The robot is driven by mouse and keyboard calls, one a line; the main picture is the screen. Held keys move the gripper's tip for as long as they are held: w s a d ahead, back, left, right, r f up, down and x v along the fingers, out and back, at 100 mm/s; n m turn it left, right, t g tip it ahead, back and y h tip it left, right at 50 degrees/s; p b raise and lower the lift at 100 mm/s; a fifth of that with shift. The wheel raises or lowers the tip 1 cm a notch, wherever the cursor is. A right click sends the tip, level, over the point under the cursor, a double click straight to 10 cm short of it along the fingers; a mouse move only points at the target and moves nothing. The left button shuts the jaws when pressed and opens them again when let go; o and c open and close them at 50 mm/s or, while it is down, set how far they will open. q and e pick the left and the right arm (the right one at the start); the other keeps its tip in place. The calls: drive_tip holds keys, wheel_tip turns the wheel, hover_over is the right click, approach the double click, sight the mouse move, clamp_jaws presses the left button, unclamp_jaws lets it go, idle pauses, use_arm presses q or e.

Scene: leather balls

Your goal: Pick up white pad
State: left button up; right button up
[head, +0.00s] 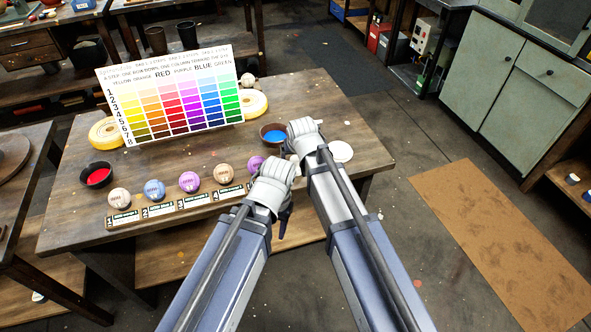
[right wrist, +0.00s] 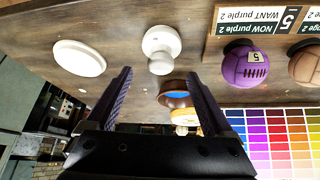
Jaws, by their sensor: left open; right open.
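A round white object with a knob-like end (right wrist: 161,46), which looks like a pad, lies on the table in the right wrist view, beyond and between the fingertips. A flat white disc (head: 340,151) lies near the table's right edge; it also shows in the right wrist view (right wrist: 80,58). I cannot tell for sure which one is the white pad. My right gripper (head: 303,136) is open and empty, over the table beside the disc; its fingers show in the right wrist view (right wrist: 160,82). My left gripper (head: 274,184) is open, near the table's front edge, its jaws mostly hidden.
A blue paint bowl (head: 272,134) stands just left of my right gripper, a red one (head: 97,176) at the left. Several leather balls, such as a purple one (head: 189,181), line the front behind labels. A colour chart (head: 178,95) stands behind, near yellow rolls (head: 107,133).

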sight(296, 160)
drive_tip(key=shift+s+b+x, duration=0.15)
drive_tip(key=shift+b+x, duration=0.85)
drive_tip(key=shift+x, duration=0.05)
drive_tip(key=shift+s+b+x, duration=0.1)
drive_tip(key=shift+b+x, duration=0.9)
drive_tip(key=shift+x, duration=0.1)
drive_tip(key=shift+w+f+b, duration=0.3)
drive_tip(key=shift+f+b, duration=0.1)
drive_tip(key=shift+f, duration=0.15)
drive_tip(key=shift+r, duration=0.1)
drive_tip(key=shift+c, duration=0.4)
drive_tip(key=shift+s, duration=0.2)
clamp_jaws()
